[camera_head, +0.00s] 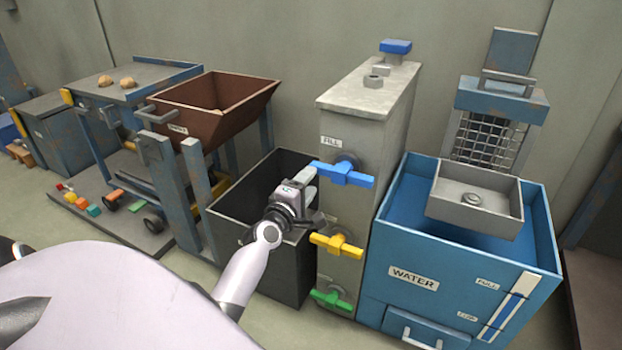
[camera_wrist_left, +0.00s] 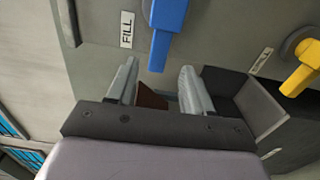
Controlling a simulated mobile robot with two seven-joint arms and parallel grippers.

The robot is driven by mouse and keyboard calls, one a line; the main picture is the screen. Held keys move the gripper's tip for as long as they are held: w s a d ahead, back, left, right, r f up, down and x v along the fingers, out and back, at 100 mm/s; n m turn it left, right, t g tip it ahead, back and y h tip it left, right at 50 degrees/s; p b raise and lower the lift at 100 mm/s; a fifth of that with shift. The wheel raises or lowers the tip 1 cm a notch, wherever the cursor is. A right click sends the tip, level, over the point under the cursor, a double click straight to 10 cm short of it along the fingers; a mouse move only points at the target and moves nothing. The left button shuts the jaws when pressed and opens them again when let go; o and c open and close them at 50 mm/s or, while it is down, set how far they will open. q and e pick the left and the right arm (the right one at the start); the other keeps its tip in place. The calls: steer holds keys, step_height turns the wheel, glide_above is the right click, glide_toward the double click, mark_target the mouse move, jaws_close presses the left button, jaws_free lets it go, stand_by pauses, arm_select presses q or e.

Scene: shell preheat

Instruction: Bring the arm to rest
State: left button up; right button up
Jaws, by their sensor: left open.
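My left arm comes in from the lower left of the head view. My left gripper (camera_head: 308,180) is over the dark open bin, close to the grey cabinet's valve side. In the left wrist view its two fingers (camera_wrist_left: 160,88) are apart with nothing held between them. The blue valve handle (camera_head: 343,174) is just right of the gripper; in the wrist view it (camera_wrist_left: 168,28) shows beyond the fingers. I cannot tell whether they touch. The yellow valve handle (camera_head: 336,246) is lower, and the green one (camera_head: 330,299) is at the bottom. My right gripper is not in view.
The grey cabinet (camera_head: 340,220) stands beside the dark bin (camera_head: 285,275). A blue water tank (camera_head: 450,290) is to the right. A brown hopper (camera_head: 215,110) and a blue workbench (camera_head: 130,85) stand left. Floor is clear in front.

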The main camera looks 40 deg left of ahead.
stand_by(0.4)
arm_select(q)
steer(key=s+d+f+m+g+h, duration=0.35)
steer(key=s+d+f+m, duration=0.45)
steer(key=s+d+m, duration=0.45)
steer(key=s+d+f+m+g+h, duration=0.35)
steer(key=s+d+f+m, duration=0.35)
steer(key=s+d+m, duration=0.5)
step_height(320, 180, up, 14)
steer(key=s+a+n+p, duration=0.1)
steer(key=p, duration=1.6)
steer(key=shift+a+r+y+p, duration=0.25)
steer(key=shift+a+y+p, duration=0.05)
steer(key=shift+a+y, duration=0.1)
